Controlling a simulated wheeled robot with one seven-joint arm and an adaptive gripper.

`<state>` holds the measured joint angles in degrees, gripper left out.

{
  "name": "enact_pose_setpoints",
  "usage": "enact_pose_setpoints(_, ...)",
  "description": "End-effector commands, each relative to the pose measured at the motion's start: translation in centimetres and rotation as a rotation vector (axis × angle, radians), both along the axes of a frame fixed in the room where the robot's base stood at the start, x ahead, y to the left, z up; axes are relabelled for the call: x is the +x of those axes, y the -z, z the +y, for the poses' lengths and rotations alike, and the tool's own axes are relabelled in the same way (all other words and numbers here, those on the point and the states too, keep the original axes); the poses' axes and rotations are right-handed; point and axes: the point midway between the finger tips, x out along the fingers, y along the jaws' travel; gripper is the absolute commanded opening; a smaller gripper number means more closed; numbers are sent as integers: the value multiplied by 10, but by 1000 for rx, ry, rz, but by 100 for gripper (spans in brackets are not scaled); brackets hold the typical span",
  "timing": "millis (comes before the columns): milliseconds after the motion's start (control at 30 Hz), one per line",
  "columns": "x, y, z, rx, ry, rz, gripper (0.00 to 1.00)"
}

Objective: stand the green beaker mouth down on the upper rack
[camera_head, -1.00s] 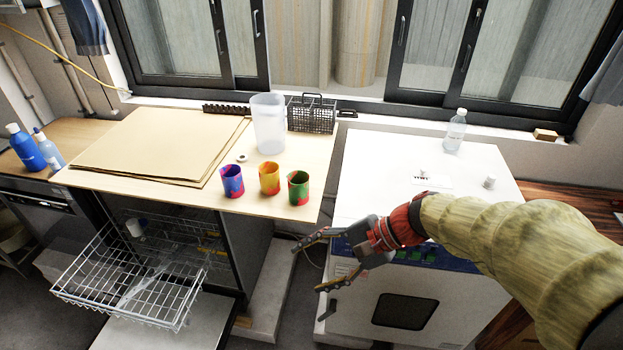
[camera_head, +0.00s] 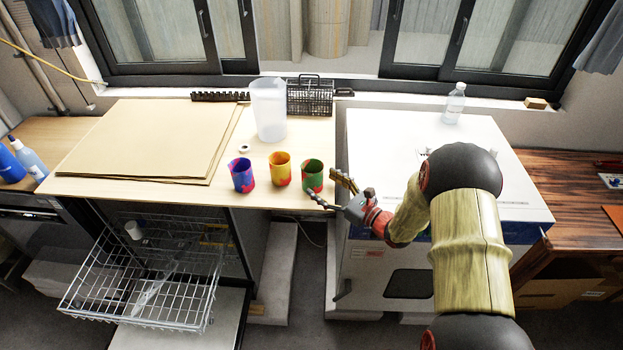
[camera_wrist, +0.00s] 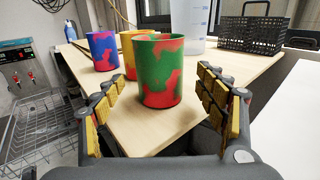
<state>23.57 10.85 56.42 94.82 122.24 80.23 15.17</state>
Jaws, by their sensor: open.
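The green beaker (camera_head: 312,176), green with red patches, stands upright, mouth up, near the right front corner of the wooden tabletop. In the wrist view the green beaker (camera_wrist: 159,72) is centred ahead, between the spread fingers. My gripper (camera_head: 333,191) is open and empty, just to the right of the beaker in the head view. I cannot tell whether a finger touches it. The upper rack (camera_head: 83,293) is a white wire basket pulled out of the washer below the tabletop, at the lower left. A small white cup-like item stands at its back left.
A yellow beaker (camera_head: 280,169) and a purple beaker (camera_head: 242,175) stand left of the green one. A clear pitcher (camera_head: 268,110) and a black wire basket (camera_head: 311,96) are behind. Brown sheets (camera_head: 150,135) cover the table's left. A white oven (camera_head: 375,150) stands right, across a gap.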

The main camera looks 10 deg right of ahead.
Motion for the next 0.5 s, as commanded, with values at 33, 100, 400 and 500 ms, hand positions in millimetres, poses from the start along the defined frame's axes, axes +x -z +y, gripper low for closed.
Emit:
enact_pose_setpoints(33,3,0,2,-1,-2,-1,72)
enact_pose_setpoints(100,8,0,6,-1,-3,-2,72)
enact_pose_setpoints(400,41,0,27,-2,-3,-1,72)
enact_pose_setpoints(500,42,0,28,-1,-1,-1,72)
